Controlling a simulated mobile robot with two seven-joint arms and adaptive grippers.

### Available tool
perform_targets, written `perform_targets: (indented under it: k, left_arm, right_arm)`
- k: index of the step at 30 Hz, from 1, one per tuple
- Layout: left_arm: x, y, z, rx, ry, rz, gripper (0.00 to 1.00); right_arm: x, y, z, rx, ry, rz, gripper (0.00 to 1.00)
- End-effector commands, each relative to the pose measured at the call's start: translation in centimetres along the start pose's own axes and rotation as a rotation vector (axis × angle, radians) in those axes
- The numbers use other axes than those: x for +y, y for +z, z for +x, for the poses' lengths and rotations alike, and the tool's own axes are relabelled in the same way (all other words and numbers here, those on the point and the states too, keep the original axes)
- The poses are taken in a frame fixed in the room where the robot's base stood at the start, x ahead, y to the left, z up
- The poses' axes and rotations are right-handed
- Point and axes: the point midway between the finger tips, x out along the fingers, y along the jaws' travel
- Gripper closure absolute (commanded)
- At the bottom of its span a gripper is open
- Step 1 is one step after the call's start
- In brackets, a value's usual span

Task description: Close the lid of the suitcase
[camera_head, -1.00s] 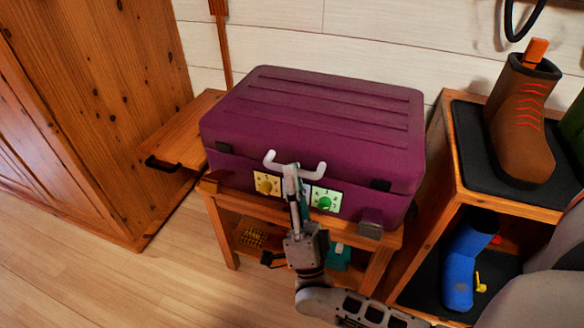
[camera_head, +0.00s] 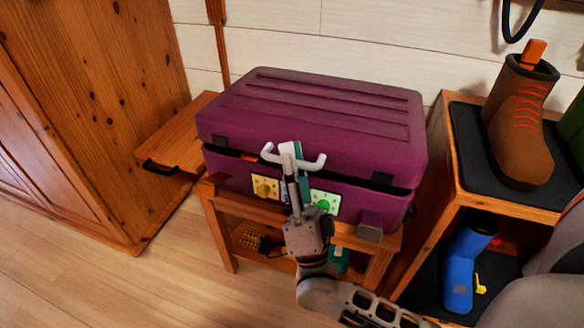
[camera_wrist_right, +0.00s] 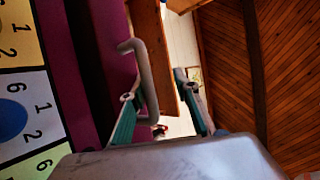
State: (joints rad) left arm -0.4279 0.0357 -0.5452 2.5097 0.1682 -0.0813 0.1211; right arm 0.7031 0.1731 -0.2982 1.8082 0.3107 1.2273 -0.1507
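The purple suitcase (camera_head: 310,125) lies on a low wooden stand. Its lid is down but not flush, with a dark gap along the front between lid and base (camera_head: 235,176). A pale bar handle (camera_head: 315,163) is at the front of the lid. My right gripper (camera_head: 292,152) is at the handle's middle, in front of the lid. In the right wrist view, its teal fingers (camera_wrist_right: 158,88) are apart, with the handle (camera_wrist_right: 152,75) beside the left finger; contact is unclear. My left gripper is not in view.
Yellow (camera_head: 265,188) and green (camera_head: 324,202) dial panels are on the suitcase front. The wooden stand (camera_head: 222,240) has a lower shelf holding small items. Floor is clear at lower left.

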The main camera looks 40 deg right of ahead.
Motion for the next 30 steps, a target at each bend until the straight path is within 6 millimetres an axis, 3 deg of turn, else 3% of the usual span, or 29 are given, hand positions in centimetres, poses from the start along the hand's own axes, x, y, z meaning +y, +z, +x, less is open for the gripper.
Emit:
perform_targets:
  k: [4, 11, 20, 30]
  left_arm:
    - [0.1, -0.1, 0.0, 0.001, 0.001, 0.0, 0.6]
    - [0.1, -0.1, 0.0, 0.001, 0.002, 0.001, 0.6]
    - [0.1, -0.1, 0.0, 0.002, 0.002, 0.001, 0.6]
    - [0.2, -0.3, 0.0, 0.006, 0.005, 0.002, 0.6]
  right_arm:
    - [-1.4, -0.8, 1.6, 0.004, -0.005, 0.001, 0.72]
    - [-2.1, -1.0, 2.4, 0.001, -0.006, 0.001, 0.72]
    - [-2.1, -1.1, 2.3, 0.001, -0.006, 0.0, 0.72]
    - [-1.6, -1.0, 0.3, 0.0, -0.005, -0.001, 0.72]
